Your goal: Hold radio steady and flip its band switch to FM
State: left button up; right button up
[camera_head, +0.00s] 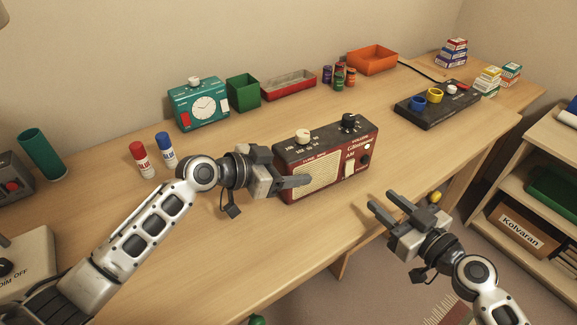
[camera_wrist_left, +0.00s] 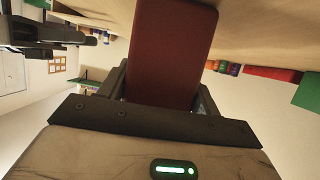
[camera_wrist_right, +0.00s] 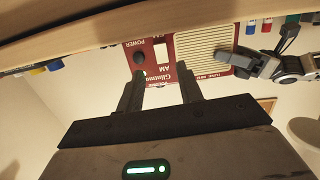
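The dark red radio (camera_head: 310,192) stands upright on the desk, its front with cream grille, white band switch (camera_head: 349,169) and "AM" marking facing me. My left gripper (camera_head: 290,178) is at the radio's left end, one finger across the front and the other hidden behind. In the left wrist view the radio's end panel (camera_wrist_left: 170,50) fills the space between the fingers, which appear to clamp it. My right gripper (camera_head: 405,205) is open and empty, in front of the radio's right part and apart from it. In the right wrist view the radio appears upside down, with the switch (camera_wrist_right: 160,52) beyond the fingers (camera_wrist_right: 158,90).
Red and blue markers (camera_head: 153,156) are left of the radio. A dark panel (camera_head: 437,108) is at right.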

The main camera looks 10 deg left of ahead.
pick_arm(q)
jog(key=c, duration=0.9)
pick_arm(e)
jog(key=shift+c, duration=0.3)
jog(key=c, duration=0.5)
jog(key=shift+r, duration=0.1)
grip_shut()
jog(key=s+d+r+m+g+h, duration=0.1)
jog(key=r+m, duration=0.1)
jog(key=m, duration=0.7)
jog(key=s+d+r+m+g+h, duration=0.1)
jog(key=s+d+r+m, duration=0.1)
jog(key=m, duration=0.7)
jog(key=shift+s+m+g, duration=0.25)
jog(key=shift+m+g, duration=0.05)
